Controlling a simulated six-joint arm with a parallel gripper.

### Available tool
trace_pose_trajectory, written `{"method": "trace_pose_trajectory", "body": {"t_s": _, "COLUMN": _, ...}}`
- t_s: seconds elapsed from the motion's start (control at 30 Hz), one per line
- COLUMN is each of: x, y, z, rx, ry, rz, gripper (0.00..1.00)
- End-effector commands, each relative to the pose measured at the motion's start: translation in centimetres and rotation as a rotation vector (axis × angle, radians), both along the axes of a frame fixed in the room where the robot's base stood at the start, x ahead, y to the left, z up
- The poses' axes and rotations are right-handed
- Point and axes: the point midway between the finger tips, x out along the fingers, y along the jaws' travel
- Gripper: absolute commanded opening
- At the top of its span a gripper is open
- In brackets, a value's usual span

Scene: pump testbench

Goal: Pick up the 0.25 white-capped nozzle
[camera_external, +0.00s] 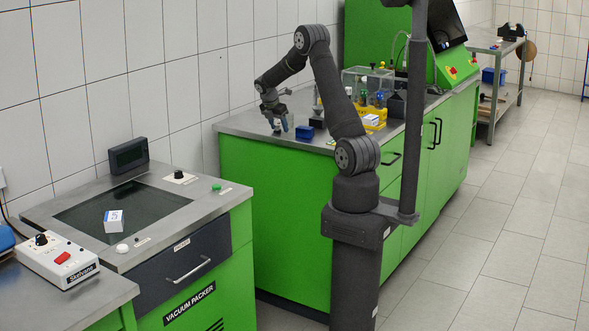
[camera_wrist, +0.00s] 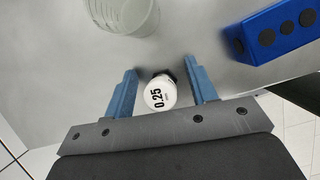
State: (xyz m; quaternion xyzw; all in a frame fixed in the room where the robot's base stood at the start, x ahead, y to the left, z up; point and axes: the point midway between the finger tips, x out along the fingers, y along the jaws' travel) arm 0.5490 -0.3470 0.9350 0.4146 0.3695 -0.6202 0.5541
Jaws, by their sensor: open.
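The white-capped nozzle (camera_wrist: 160,93) shows in the wrist view with "0.25" printed on its white cap. It stands on the grey metal bench top between the two blue fingers of my gripper (camera_wrist: 162,92). A finger is on each side of the cap, with a visible gap on both sides, so the gripper is open and not holding it. In the external view my gripper (camera_external: 277,124) is low over the near left end of the bench. The nozzle is small there, close by the fingers.
A clear glass beaker (camera_wrist: 125,14) stands beyond the nozzle in the wrist view. A blue block with dark round holes (camera_wrist: 275,33) lies to the right; it also shows in the external view (camera_external: 305,132). A yellow rack (camera_external: 372,112) stands farther along the bench.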

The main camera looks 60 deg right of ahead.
Motion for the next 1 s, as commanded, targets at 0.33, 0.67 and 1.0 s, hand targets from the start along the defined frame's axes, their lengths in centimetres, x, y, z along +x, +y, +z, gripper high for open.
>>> {"method": "trace_pose_trajectory", "body": {"t_s": 0.33, "x": 0.0, "y": 0.0, "z": 0.1, "rx": 0.0, "ry": -0.001, "rz": -0.001, "gripper": 0.17}}
{"method": "trace_pose_trajectory", "body": {"t_s": 0.67, "x": 0.0, "y": 0.0, "z": 0.1, "rx": -0.001, "ry": -0.001, "rz": -0.001, "gripper": 0.03}}
{"method": "trace_pose_trajectory", "body": {"t_s": 1.0, "x": 0.1, "y": 0.0, "z": 3.5, "rx": -0.001, "ry": -0.002, "rz": -0.001, "gripper": 0.03}}
